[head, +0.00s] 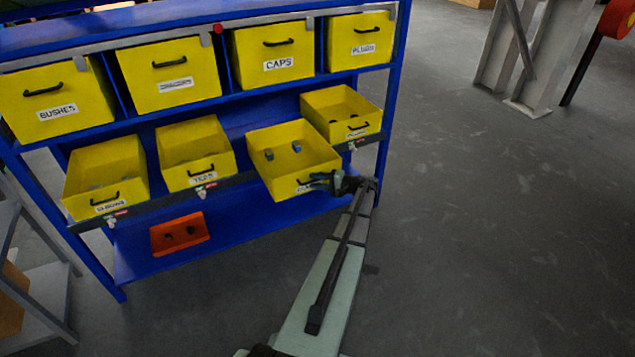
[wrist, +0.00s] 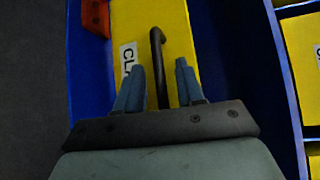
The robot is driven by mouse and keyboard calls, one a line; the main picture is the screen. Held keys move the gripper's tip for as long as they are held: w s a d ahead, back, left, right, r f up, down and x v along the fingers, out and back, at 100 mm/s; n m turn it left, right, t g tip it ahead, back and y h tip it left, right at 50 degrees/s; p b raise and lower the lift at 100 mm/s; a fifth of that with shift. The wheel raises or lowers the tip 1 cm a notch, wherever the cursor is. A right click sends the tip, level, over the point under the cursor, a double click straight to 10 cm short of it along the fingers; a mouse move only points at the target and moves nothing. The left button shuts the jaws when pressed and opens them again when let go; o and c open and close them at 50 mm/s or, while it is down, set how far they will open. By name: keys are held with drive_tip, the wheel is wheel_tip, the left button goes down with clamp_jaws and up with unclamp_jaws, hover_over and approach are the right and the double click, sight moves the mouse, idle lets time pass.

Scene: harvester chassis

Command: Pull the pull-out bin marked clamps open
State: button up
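The yellow clamps bin (head: 262,140) is third from the left in the lower row. It sticks out past its neighbours, and a few small dark parts lie inside. My gripper (head: 320,182) is at its front, hiding most of the label and handle. In the wrist view the black handle (wrist: 156,45) of the bin (wrist: 178,20) runs between the two blue-grey fingers of my gripper (wrist: 159,66). The fingers are apart, with a visible gap beside the handle. The label (wrist: 128,56) reads "CL", the rest hidden by a finger.
The blue rack (head: 220,112) holds other yellow bins, including one marked CAPS (head: 260,50) above. The neighbouring bins (head: 195,150) and (head: 335,100) sit further in. An orange tray (head: 163,246) lies on the bottom shelf. The floor in front and to the right is clear.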

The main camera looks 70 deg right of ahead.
drive_tip(key=s+r, duration=0.2)
drive_tip(key=s, duration=1.1)
drive_tip(key=shift+s, duration=0.3)
drive_tip(key=shift+d, duration=0.1)
drive_tip(key=s+a+f+m+g, duration=0.1)
drive_tip(key=s+a+f+g, duration=0.2)
drive_tip(key=a+f+g, duration=0.3)
drive_tip(key=s+a+f+m+g, duration=0.1)
drive_tip(key=s+a+f+g, duration=0.15)
drive_tip(key=a+f, duration=0.45)
drive_tip(key=w+a+f+n+g+y, duration=0.1)
drive_tip(key=w+a+f+n+g, duration=0.4)
drive_tip(key=a, duration=0.6)
drive_tip(key=w+a+f+n+g+y, duration=0.1)
drive_tip(key=w+a+f, duration=0.2)
drive_tip(key=w+a, duration=0.5)
drive_tip(key=w+a+f+n+g+y, duration=0.1)
drive_tip(key=w+a+f+n+g, duration=0.25)
drive_tip(key=a, duration=0.95)
drive_tip(key=a+f+n+g+h, duration=0.1)
drive_tip(key=a+n, duration=0.5)
drive_tip(key=a, duration=1)
drive_tip(key=a+f+n+g+h, duration=0.2)
drive_tip(key=a+n+g, duration=0.2)
drive_tip(key=a, duration=1.2)
drive_tip(key=shift+w+a+n, duration=0.15)
drive_tip(key=shift+w+n, duration=0.25)
drive_tip(key=shift+n, duration=0.55)
